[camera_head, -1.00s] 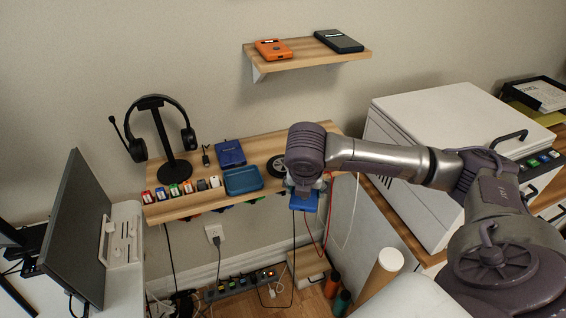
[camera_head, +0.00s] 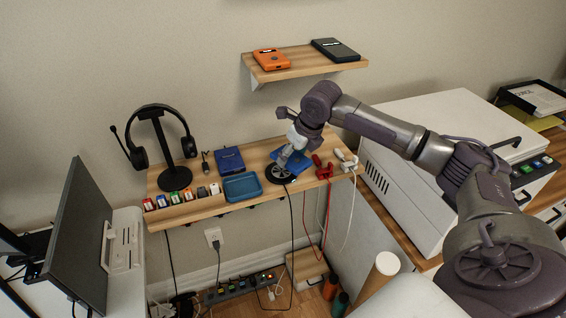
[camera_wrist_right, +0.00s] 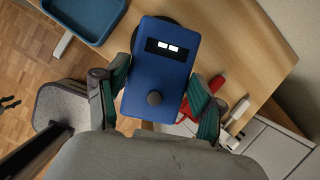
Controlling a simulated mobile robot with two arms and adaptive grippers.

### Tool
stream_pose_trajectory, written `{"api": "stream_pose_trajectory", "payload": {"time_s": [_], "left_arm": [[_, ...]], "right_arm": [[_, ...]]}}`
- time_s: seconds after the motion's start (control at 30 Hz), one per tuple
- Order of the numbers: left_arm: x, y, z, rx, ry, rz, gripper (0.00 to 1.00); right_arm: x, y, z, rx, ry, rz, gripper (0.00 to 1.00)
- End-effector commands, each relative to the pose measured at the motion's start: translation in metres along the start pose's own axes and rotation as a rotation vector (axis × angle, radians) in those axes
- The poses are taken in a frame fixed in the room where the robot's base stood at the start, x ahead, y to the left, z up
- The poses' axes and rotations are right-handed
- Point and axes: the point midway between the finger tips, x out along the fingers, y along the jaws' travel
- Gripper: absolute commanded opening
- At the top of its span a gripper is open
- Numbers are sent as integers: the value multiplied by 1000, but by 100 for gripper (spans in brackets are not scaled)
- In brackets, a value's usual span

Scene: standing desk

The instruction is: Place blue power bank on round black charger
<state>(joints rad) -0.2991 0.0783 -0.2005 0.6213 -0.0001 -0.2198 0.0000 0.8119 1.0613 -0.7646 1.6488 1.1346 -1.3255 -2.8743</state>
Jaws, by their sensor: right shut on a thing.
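The blue power bank (camera_wrist_right: 158,75) is held between the fingers of my right gripper (camera_wrist_right: 160,92), with its lit display facing the wrist camera. In the head view my right gripper (camera_head: 291,152) holds the power bank (camera_head: 305,162) tilted at the round black charger (camera_head: 279,174) on the wooden shelf. The charger is partly covered by the gripper and power bank. I cannot tell whether the power bank touches it. In the wrist view only a dark edge shows behind the power bank. My left gripper is not in view.
On the same shelf (camera_head: 215,206) are a blue tray (camera_head: 242,186), another blue box (camera_head: 229,160), a headphone stand (camera_head: 164,150), several small coloured blocks and red (camera_head: 324,171) and white (camera_head: 346,160) cable plugs. An upper shelf (camera_head: 300,64) holds an orange device (camera_head: 271,58) and a dark one (camera_head: 335,50).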

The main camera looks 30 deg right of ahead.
Motion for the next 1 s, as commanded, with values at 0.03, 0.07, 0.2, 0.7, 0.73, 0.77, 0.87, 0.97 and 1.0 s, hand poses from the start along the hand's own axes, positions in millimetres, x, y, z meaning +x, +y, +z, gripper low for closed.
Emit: {"api": "stream_pose_trajectory", "payload": {"time_s": [0.03,0.07,0.2,0.7,0.73,0.77,0.87,0.97,1.0], "left_arm": [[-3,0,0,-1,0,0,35],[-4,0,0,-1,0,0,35],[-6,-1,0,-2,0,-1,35],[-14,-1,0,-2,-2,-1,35],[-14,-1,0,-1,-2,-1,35],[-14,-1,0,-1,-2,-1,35],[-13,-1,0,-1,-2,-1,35],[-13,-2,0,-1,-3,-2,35],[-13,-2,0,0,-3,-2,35]], "right_arm": [[8,1,10,3,-2,3,23],[13,2,13,2,-2,3,23],[29,1,24,2,-2,0,23],[72,0,11,0,-3,-3,23],[72,0,11,0,-3,-3,23],[72,0,11,0,-3,-3,23],[72,0,10,0,0,-2,73],[72,0,10,0,0,-2,90],[72,0,10,0,0,-2,93]]}}
